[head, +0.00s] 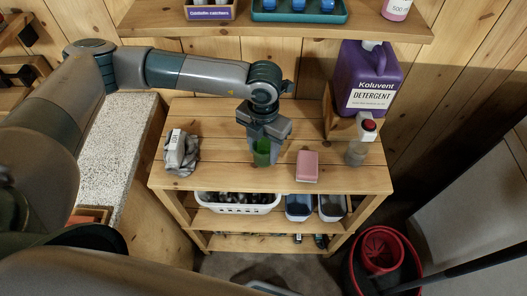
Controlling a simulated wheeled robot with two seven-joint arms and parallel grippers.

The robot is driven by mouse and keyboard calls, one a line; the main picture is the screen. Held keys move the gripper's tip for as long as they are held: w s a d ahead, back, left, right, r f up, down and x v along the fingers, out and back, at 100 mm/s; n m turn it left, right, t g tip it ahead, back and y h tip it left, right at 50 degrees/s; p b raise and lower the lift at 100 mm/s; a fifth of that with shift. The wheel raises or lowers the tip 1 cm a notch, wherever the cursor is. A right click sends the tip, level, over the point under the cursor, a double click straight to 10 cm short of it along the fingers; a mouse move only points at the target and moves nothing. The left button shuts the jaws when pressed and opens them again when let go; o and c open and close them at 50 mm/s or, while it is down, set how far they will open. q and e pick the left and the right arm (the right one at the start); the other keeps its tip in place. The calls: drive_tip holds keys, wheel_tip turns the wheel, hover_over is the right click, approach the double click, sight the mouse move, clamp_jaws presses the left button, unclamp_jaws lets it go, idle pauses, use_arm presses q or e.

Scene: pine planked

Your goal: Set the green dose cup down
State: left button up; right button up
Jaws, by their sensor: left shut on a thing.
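The green dose cup (261,153) is in the middle of the head view, over the wooden table top (225,118). My left gripper (263,141) reaches down from above and is shut on the cup. The cup looks upright. I cannot tell whether its base touches the table or hangs just above it. My right gripper is not in view.
A shelf (290,31) hangs above. Table room lies left of the cup.

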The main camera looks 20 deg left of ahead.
use_arm(q)
drive_tip(key=shift+f+p, duration=0.3)
drive_tip(key=shift+f, duration=0.8)
drive_tip(key=shift+f, duration=0.15)
drive_tip(key=o, duration=1)
drive_tip(key=shift+r, duration=0.2)
